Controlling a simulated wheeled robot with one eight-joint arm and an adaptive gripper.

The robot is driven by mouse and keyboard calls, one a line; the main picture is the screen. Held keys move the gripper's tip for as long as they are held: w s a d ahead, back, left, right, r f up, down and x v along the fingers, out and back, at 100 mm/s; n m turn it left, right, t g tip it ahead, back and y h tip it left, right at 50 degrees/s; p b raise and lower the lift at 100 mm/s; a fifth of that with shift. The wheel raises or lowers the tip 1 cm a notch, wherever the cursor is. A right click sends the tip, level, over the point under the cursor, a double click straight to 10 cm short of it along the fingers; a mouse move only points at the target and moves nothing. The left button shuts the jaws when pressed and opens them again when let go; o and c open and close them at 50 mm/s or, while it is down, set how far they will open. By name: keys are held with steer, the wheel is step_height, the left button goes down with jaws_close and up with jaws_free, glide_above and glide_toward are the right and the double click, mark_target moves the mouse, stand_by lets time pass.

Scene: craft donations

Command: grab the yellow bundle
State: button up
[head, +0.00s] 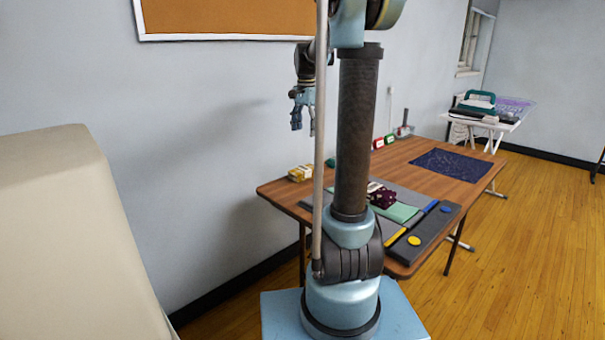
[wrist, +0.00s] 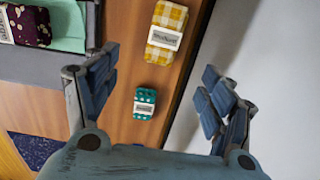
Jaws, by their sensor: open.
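The yellow bundle (wrist: 166,30) is a yellow and white checked folded cloth with a paper label around it. In the wrist view it lies on the wooden table near its edge, at the top, beyond the fingertips. My gripper (wrist: 160,85) is open and empty.
A teal dotted bundle (wrist: 145,103) lies between the fingers' outlines, below the yellow one. A dark floral bundle (wrist: 28,27) lies on green cloth in a grey tray (wrist: 50,69). A dark blue mat (head: 451,165) lies on the table (head: 402,152). The wall stands close behind the table.

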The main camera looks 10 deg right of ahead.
mark_target(305, 167)
steer(key=f, duration=0.5)
steer(key=w+f, duration=0.1)
steer(key=f, duration=1.1)
steer(key=shift+w+d+f, duration=0.15)
steer(key=shift+w+f, duration=0.05)
steer(key=c, duration=1.2)
